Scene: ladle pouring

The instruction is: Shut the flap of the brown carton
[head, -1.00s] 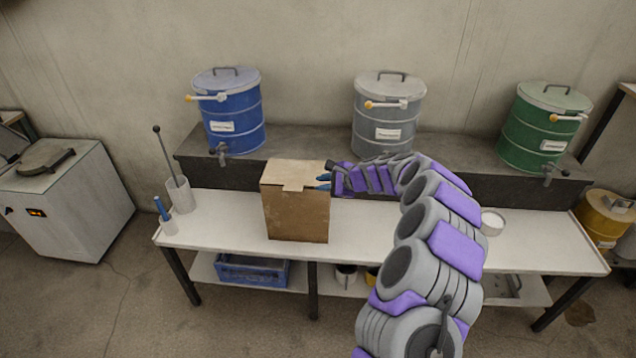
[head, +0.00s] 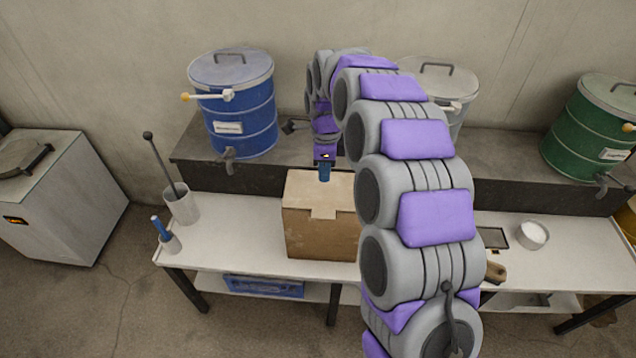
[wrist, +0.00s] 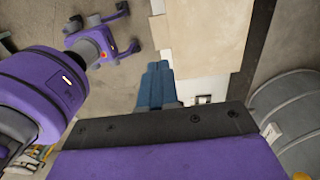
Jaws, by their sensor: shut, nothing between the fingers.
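The brown carton (head: 305,232) stands upright on the white table, partly hidden on its right by my arm. Its flap (head: 303,189) lies across the top and looks flat, with a small tab folded over the front edge. The pale top also shows in the wrist view (wrist: 205,35). My gripper (head: 325,177) points down at the back part of the carton's top, its blue fingers together and empty. Whether the fingertips touch the flap I cannot tell. In the wrist view the blue fingers (wrist: 157,72) are side by side next to the carton's edge.
Blue (head: 232,105), grey (head: 455,88) and green (head: 600,130) drums stand on the dark raised shelf behind. A white holder (head: 182,203) with a rod stands left of the carton. A white bowl (head: 533,235) sits at the right.

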